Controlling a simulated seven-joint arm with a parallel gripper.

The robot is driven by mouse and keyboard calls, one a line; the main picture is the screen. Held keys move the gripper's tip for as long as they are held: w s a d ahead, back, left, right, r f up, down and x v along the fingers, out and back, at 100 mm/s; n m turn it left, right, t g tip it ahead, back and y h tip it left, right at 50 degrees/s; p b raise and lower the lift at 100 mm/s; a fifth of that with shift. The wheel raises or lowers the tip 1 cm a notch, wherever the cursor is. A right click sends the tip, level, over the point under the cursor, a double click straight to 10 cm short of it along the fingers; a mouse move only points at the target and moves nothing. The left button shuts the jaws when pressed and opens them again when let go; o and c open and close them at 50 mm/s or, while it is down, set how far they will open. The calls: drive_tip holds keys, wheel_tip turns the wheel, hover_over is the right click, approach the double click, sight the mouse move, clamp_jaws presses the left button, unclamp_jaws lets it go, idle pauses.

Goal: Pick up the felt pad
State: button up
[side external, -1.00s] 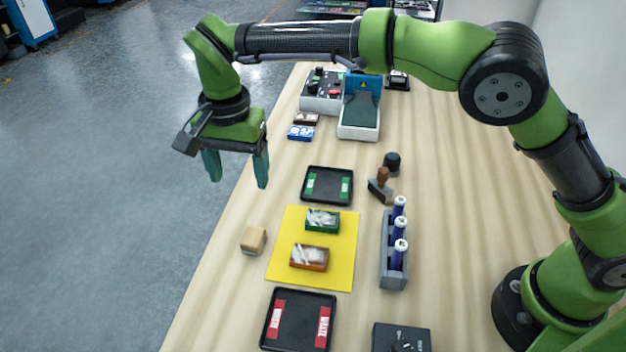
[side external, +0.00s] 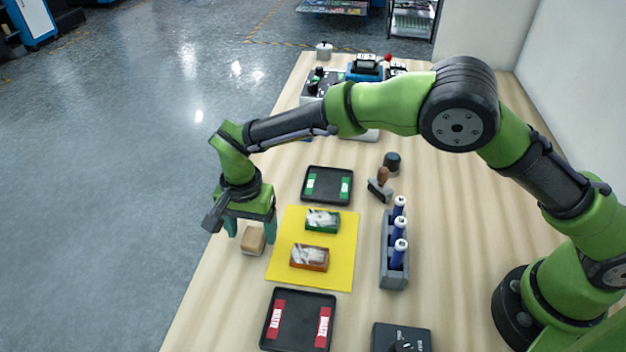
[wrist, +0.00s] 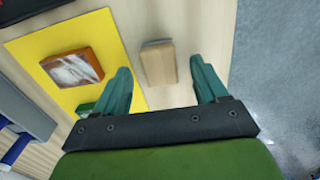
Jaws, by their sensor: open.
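The felt pad (side external: 252,242) looks like a small tan wooden block with a grey strip along its lower edge. It lies on the table just left of the yellow mat. My gripper (side external: 251,232) is open and points down over the pad, one finger to each side in the picture. In the wrist view the pad (wrist: 158,65) shows between the two teal fingertips (wrist: 160,68), with a gap on each side. I cannot tell how far the fingertips are above the table.
The yellow mat (side external: 285,265) holds a green box (side external: 322,221) and an orange-brown box (side external: 309,258) right of the pad. A green-labelled tray (side external: 328,184) lies behind, a red-labelled tray (side external: 299,320) in front. The table's left edge is close to the pad.

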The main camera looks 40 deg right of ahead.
wheel_tip(320, 180, down, 2)
drive_tip(key=shift+f, duration=0.1)
drive_tip(key=c, duration=1.1)
drive_tip(key=shift+r, duration=0.25)
wheel_tip(320, 180, up, 4)
drive_tip(key=shift+f, duration=0.2)
drive_tip(key=s+d, duration=0.3)
drive_tip(key=s, duration=0.1)
drive_tip(key=s+d, duration=0.3)
drive_tip(key=s, duration=0.1)
drive_tip(key=s+d+r, duration=0.1)
drive_tip(key=s+d, duration=0.2)
drive_tip(key=s, duration=0.2)
drive_tip(key=shift+d, duration=0.3)
